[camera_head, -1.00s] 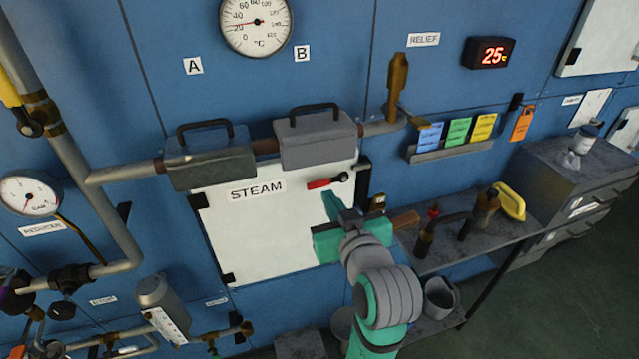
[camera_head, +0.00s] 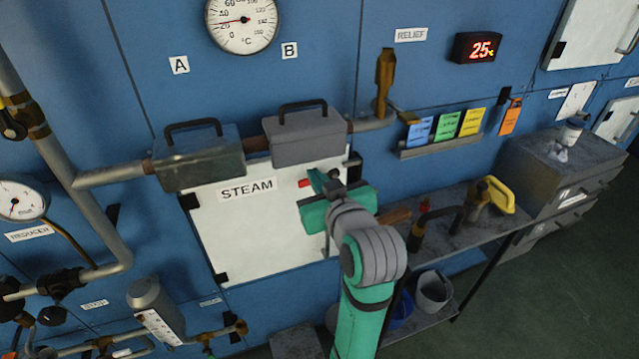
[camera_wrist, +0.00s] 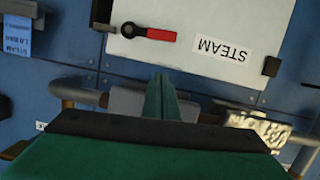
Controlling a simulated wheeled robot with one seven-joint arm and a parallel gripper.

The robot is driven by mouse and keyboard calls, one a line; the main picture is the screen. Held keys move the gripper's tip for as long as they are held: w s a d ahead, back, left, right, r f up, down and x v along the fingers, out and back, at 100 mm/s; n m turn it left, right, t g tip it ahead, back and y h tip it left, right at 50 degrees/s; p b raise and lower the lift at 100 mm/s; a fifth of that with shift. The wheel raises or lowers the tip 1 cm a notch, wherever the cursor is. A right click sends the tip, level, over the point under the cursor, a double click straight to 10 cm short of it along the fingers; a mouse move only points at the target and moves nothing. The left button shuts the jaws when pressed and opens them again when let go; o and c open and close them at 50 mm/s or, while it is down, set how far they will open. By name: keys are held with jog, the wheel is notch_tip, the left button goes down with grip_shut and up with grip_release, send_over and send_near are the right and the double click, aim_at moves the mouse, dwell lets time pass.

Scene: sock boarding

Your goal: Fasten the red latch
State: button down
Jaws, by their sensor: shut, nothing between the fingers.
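The red latch (camera_head: 304,183) is at the upper right of the white STEAM panel (camera_head: 240,240); only its red end shows in the head view, as my gripper (camera_head: 318,180) covers the rest. In the wrist view, which is upside down, the whole latch (camera_wrist: 160,34) shows: a red handle lying level, with a dark pivot near the panel's edge. The panel (camera_wrist: 270,18) lies flat on the wall there. My gripper (camera_wrist: 160,82) is shut and empty, its fingertips apart from the latch in the wrist picture. Contact cannot be told from the head view.
Two grey boxes with black handles (camera_head: 198,160) (camera_head: 304,135) sit on the pipe just above the panel. A brass relief valve (camera_head: 385,75) stands at the pipe's right end. A shelf (camera_head: 455,225) with tools is to the right of my arm.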

jog(key=w+a+f, duration=0.1)
jog(key=w+f, duration=0.4)
jog(key=shift+w+a+f, duration=0.15)
jog(key=shift+w+f, duration=0.05)
jog(key=shift+w, duration=0.1)
